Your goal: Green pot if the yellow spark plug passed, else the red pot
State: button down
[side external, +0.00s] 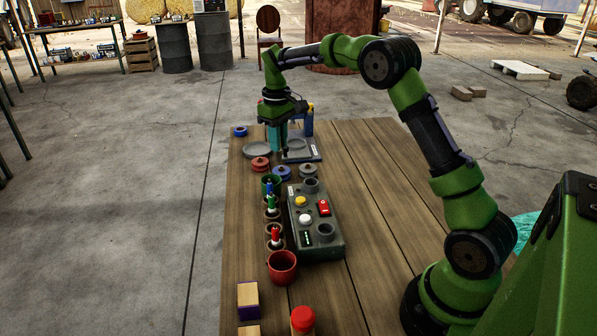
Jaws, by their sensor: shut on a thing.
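My gripper (284,152) points down over the far part of the wooden table, beside the scale. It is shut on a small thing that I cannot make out. I cannot pick out the yellow spark plug. Blue (270,187), green (271,202) and red (275,236) spark plugs stand upright in a row of holders. The green pot (277,180) is at the row's far end, partly hidden by the blue plug. The red pot (283,267) is at the near end. The grey tester box (333,249) has yellow and white buttons, a red switch, sockets and a small display with greenish marks.
A flat scale (316,157), a grey dish (256,150), a teal container (275,140) and a blue bottle (308,122) crowd the far end. Red (260,163), blue (282,173) and grey (308,171) round pieces lie nearer. The table's right side (375,190) is bare.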

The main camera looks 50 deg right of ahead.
jog(key=shift+n, duration=0.3)
jog(key=shift+w+d+f, duration=0.1)
jog(key=shift+w+f, duration=0.2)
jog(key=shift+f, duration=0.35)
jog(key=shift+w+f, duration=0.35)
jog(key=shift+f, duration=0.3)
jog(key=shift+w+d+f, duration=0.1)
jog(key=shift+w+f, duration=0.2)
jog(key=shift+f, duration=0.35)
jog(key=c, duration=1)
grip_release()
notch_tip(320, 180, up, 17)
